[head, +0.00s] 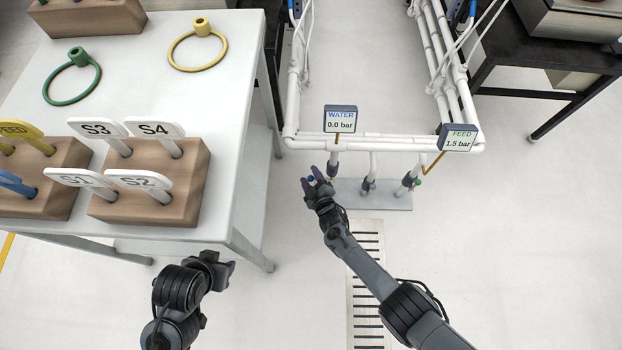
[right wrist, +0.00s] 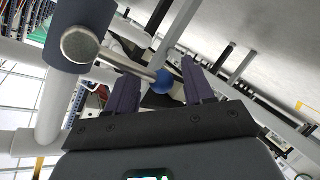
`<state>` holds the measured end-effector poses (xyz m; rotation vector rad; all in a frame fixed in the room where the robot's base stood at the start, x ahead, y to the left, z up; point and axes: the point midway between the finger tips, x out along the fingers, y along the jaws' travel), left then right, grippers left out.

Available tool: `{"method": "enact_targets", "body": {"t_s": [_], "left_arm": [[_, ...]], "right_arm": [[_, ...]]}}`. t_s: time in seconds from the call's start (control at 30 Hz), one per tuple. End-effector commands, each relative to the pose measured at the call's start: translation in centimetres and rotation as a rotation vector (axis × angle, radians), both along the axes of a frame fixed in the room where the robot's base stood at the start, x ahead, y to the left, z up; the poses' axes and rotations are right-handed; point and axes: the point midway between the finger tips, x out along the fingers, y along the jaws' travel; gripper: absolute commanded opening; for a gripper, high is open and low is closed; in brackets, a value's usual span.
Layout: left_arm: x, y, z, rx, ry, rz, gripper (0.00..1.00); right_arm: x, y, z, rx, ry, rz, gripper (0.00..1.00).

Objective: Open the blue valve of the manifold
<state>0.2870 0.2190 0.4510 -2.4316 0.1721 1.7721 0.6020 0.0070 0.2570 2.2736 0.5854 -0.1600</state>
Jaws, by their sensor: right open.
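The manifold (head: 390,142) is a frame of white pipes with several short valve branches. Its WATER display (head: 340,119) reads 0.0 bar. The blue valve shows in the right wrist view as a metal lever (right wrist: 128,66) ending in a blue ball knob (right wrist: 163,81); the knob is also small in the head view (head: 310,179). My right gripper (head: 312,182) is open, with its two fingers on either side of the knob in the wrist view (right wrist: 162,88); I cannot tell whether they touch it. My left gripper (head: 227,268) is low beside the table, its jaw state unclear.
The FEED display (head: 459,138) reads 1.5 bar, above a green-knobbed valve (head: 417,182). A white table (head: 226,130) at left carries wooden blocks with tags and green and yellow rings. A floor grate (head: 368,290) lies below my right arm. Floor on the right is clear.

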Motion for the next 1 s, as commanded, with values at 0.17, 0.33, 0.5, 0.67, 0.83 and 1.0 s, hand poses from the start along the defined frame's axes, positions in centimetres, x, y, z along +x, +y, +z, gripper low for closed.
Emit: {"method": "enact_targets", "body": {"t_s": [0.17,0.33,0.5,0.67,0.83,1.0], "left_arm": [[0.03,-0.18,-0.01,-0.007,-0.001,0.005,0.43],[0.05,-0.21,0.03,-0.010,-0.002,0.006,0.43],[0.06,-0.20,0.03,-0.009,-0.002,0.006,0.43],[0.06,-0.11,0.03,-0.005,-0.002,0.003,0.43],[0.04,0.03,0.01,0.001,-0.002,-0.001,0.43],[0.04,0.10,0.00,0.005,-0.003,-0.003,0.43]], "right_arm": [[0.12,0.03,0.02,0.000,0.000,0.000,0.52],[0.11,0.03,0.01,0.000,0.000,0.000,0.45],[0.09,0.01,-0.01,0.000,0.000,0.000,0.19],[0.08,0.01,-0.02,0.000,0.001,-0.001,0.00],[0.07,-0.01,-0.04,0.000,0.001,-0.001,0.00],[0.05,-0.08,0.03,0.017,0.002,-0.002,0.00]]}}
